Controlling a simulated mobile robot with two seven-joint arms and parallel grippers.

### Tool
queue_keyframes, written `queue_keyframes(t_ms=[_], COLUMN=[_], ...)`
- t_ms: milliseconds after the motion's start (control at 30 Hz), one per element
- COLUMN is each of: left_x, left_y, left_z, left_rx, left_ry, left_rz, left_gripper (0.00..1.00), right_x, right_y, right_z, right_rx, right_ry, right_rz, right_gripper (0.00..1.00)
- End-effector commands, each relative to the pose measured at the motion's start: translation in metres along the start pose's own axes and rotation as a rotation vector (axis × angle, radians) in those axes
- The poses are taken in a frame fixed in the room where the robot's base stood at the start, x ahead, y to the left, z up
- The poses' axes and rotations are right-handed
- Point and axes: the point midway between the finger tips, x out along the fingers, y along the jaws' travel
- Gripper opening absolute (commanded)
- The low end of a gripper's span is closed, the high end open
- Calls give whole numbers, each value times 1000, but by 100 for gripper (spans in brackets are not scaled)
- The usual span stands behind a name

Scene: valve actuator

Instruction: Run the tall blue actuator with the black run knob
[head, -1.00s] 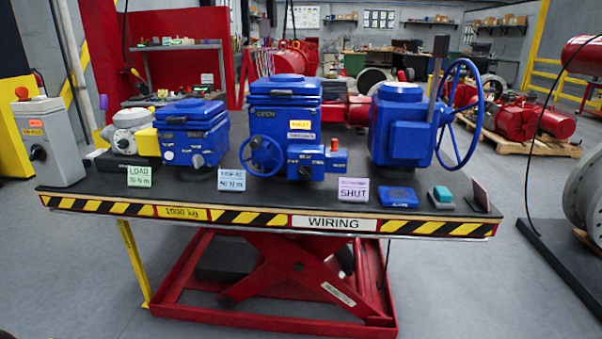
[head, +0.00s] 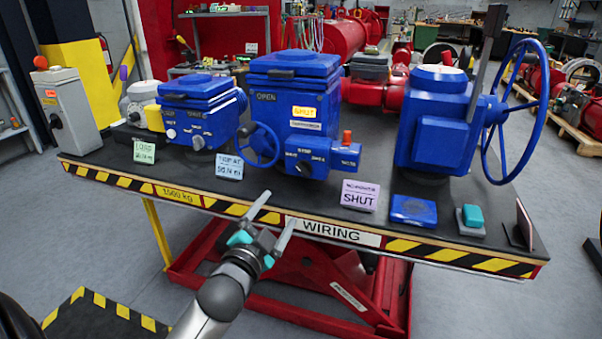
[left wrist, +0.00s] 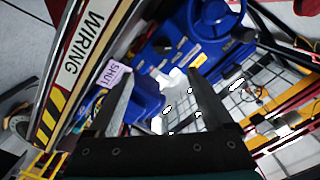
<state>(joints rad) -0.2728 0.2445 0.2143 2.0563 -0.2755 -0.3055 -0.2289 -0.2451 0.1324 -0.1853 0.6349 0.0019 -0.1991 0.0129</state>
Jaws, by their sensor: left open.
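The tall blue actuator (head: 292,95) stands mid-bench, marked OPEN on its upper body, with a yellow label and a blue handwheel (head: 263,145) at its left. A small control box (head: 323,154) juts from its lower front, with a black knob (head: 303,168) on its face and a red piece on top. My left gripper (head: 279,208) is open and empty in front of the bench edge, below the control box and apart from it. My right gripper is not in view.
A smaller blue actuator (head: 200,113) stands to the left, and a blue one with a large handwheel (head: 440,120) to the right. A SHUT card (head: 360,196), a blue block (head: 413,210) and a teal button (head: 472,216) sit near the front edge. A grey box (head: 64,115) stands far left.

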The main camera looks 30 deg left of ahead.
Motion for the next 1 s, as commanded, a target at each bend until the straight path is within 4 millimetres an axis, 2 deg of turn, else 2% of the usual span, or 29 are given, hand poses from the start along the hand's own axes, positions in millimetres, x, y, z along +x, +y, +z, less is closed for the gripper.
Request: queue_keyframes(t_ms=[233, 600, 667, 767, 1000], left_x=[15, 70, 79, 94, 127], left_y=[-4, -3, -4, -3, -4], left_z=[-4, -3, -4, -3, -4], left_rx=[4, 3, 3, 3, 2], left_ry=[9, 9, 9, 8, 8], left_rz=[-9, -8, -8, -8, -8], left_gripper=[85, 85, 85, 85, 85], right_x=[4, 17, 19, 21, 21], right_y=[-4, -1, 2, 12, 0], right_z=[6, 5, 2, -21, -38], right_rx=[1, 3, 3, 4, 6], right_ry=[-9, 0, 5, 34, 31], right_rz=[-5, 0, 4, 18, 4], right_gripper=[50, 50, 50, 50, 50])
